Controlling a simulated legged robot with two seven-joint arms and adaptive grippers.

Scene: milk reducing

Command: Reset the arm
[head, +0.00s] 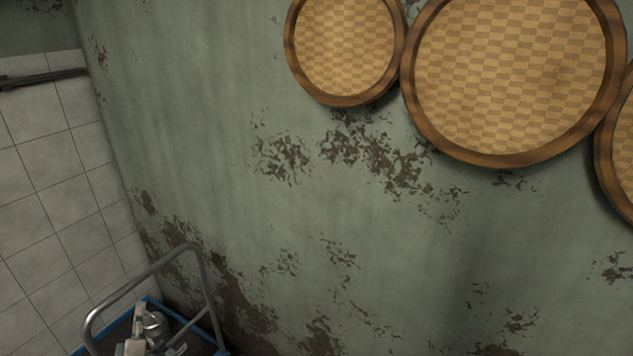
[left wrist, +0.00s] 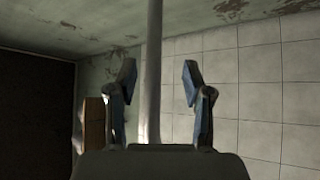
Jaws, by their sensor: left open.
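My left gripper (head: 154,334) shows at the bottom left of the head view, inside the outline of a bent metal handle and above a blue-edged cart. In the left wrist view my left gripper (left wrist: 159,84) has its two fingers spread wide, and it is open. A grey metal bar (left wrist: 153,60) runs upright in the picture between the fingers. I see no finger touching it, and its depth is hard to tell. My right gripper is in neither view.
The cart's metal handle (head: 199,275) rises beside a peeling green wall (head: 230,130). A white tiled wall (head: 50,190) is on the left. Round woven trays (head: 347,45) hang on the green wall. A brown box-like thing (left wrist: 94,122) shows at the left in the wrist view.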

